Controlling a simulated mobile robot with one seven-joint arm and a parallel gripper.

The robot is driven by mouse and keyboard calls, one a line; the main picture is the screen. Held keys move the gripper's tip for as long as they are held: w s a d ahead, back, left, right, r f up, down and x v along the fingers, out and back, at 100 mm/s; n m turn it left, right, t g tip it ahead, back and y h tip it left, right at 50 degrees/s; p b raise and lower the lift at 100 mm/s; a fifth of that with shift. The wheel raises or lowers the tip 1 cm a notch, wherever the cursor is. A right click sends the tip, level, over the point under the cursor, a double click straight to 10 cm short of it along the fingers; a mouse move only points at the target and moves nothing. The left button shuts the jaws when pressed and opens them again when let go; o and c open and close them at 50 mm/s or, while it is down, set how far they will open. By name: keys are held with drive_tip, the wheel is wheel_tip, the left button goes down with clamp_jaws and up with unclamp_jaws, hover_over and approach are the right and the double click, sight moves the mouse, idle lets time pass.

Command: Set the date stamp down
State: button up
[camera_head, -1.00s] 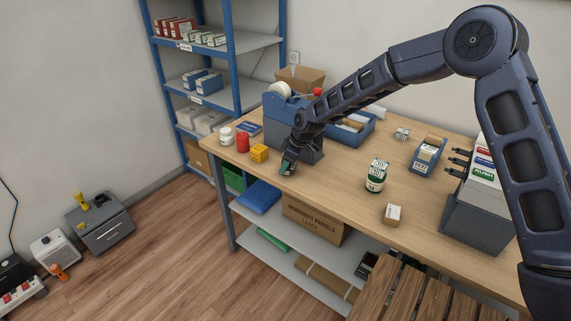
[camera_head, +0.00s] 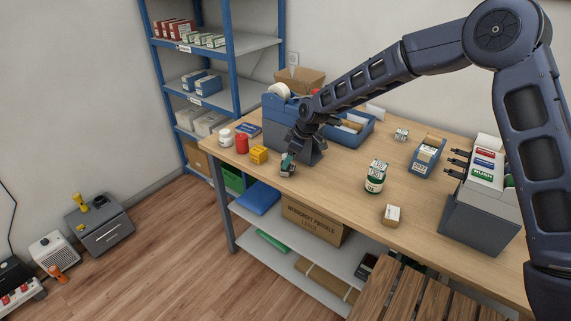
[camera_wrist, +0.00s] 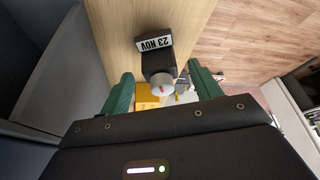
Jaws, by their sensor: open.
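The date stamp (camera_wrist: 158,64) is black with a white plate reading "23 NOV" and a pale round knob. It stands on the wooden counter (camera_wrist: 123,32) and shows between the two green fingers of my gripper (camera_wrist: 161,88) in the wrist view. The fingers are open, with a gap on both sides of the stamp. In the head view my gripper (camera_head: 289,158) is just above the stamp (camera_head: 287,170), near the counter's front edge. The stamp is small and partly covered by the fingers there.
A yellow box (camera_head: 259,154), a red container (camera_head: 242,143) and a white jar (camera_head: 226,137) stand left of my gripper. A blue-grey machine (camera_head: 281,113) is close behind it. A green-and-white jar (camera_head: 376,177) stands right. Counter between is clear.

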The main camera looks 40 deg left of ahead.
drive_tip(key=v, duration=0.7)
drive_tip(key=shift+d+r, duration=0.15)
drive_tip(key=shift+r, duration=0.15)
